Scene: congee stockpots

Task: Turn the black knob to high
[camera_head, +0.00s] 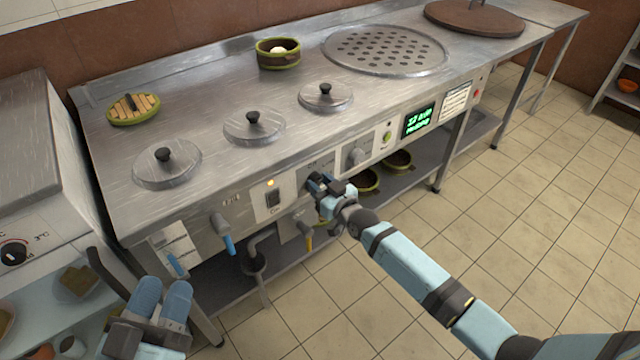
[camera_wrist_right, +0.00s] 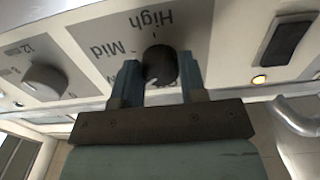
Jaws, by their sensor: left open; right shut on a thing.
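The black knob (camera_wrist_right: 160,64) sits on the front panel of the steel counter, with the printed words "High" and "Mid" beside it in the right wrist view. My right gripper (camera_wrist_right: 158,84) is shut on the knob, with one finger on each side. In the head view my right gripper (camera_head: 318,187) is at the panel and hides the knob. "High" is printed upside down in the wrist view, above the knob, and part of the lettering below "Mid" is covered by a finger. My left gripper (camera_head: 162,302) is open and empty, low at the lower left, away from the panel.
A grey timer dial (camera_wrist_right: 45,82) is beside the knob, and a black rocker switch (camera_head: 272,196) with a lit yellow lamp is on its other side. A blue-handled tap (camera_head: 226,240) sticks out of the panel. A green display (camera_head: 418,121) is further right. The tiled floor is clear.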

